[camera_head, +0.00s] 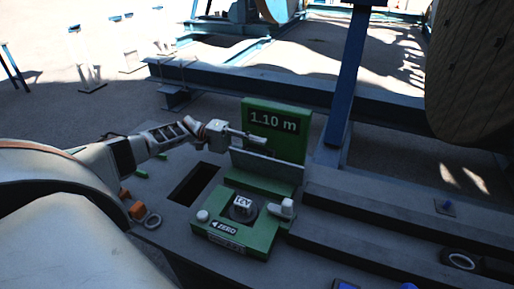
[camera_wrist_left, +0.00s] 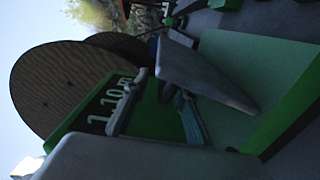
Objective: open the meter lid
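The green meter stands on the dark deck. Its upright panel (camera_head: 290,122) carries a "1.10 m" display, and its low front body (camera_head: 262,233) has a "ZERO" label, a dark round part and white knobs. A grey strip (camera_head: 268,164) crosses the front of the panel; I cannot tell whether it belongs to the lid. My left gripper (camera_head: 258,137) is just in front of the panel, below the display. The left wrist view shows its fingers (camera_wrist_left: 175,115) apart, with the display (camera_wrist_left: 112,103) beyond them. Contact with the meter is unclear. My right gripper is not in view.
A blue post (camera_head: 350,75) rises behind the meter, and a blue beam (camera_head: 260,85) runs behind it. A large wooden reel (camera_head: 475,75) stands at the right.

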